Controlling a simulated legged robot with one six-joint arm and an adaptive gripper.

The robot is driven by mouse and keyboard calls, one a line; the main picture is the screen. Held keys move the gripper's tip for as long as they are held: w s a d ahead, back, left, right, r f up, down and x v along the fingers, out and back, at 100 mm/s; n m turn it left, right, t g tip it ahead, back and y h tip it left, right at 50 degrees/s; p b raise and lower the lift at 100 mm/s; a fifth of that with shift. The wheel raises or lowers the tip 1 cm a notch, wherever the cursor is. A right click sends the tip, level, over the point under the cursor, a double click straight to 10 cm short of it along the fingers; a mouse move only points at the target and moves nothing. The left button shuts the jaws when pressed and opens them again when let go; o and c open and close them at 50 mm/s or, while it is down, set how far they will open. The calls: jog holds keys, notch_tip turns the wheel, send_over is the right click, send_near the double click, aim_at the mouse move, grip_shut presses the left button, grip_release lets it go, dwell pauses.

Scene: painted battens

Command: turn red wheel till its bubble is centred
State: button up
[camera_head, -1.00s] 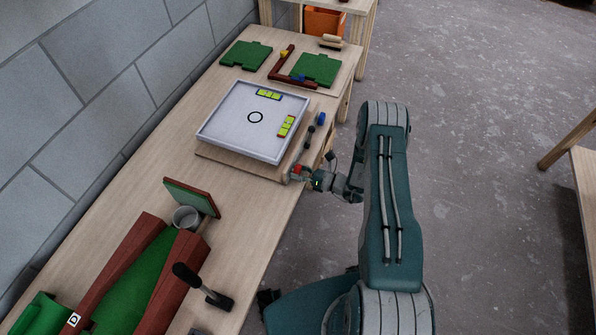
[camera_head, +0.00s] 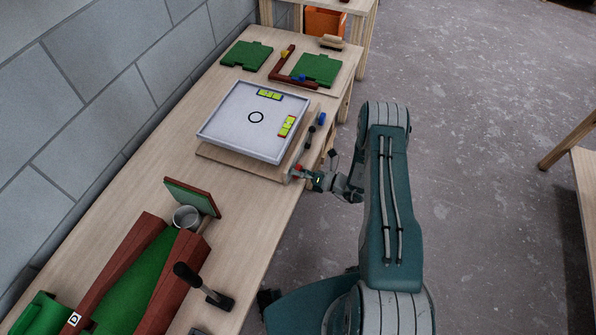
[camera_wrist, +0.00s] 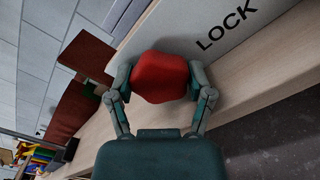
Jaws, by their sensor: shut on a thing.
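The red wheel (camera_wrist: 160,78) sits between both fingers of my gripper (camera_wrist: 158,84) in the wrist view, and the fingers are shut on its sides. In the head view the red wheel (camera_head: 297,170) shows small at the near corner of the tilting board, with my gripper (camera_head: 303,173) on it. The white tray (camera_head: 222,135) carries a yellow-green level vial (camera_head: 269,94) at its far edge and a red-framed vial (camera_head: 287,126) at its right edge. A black ring (camera_head: 256,117) marks its middle. The bubbles are too small to place.
A blue knob (camera_head: 322,118) is on the board's right side. Green plates (camera_head: 317,69) lie at the far end of the bench. A red and green trough (camera_head: 130,270), a metal cup (camera_head: 186,217) and a black-handled tool (camera_head: 203,287) are at the near end. The word LOCK (camera_wrist: 226,27) is printed beside the wheel.

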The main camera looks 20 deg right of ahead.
jog(key=shift+w+d, duration=0.15)
jog(key=shift+w, duration=0.05)
jog(key=o, duration=1.1)
jog(key=shift+s, duration=0.1)
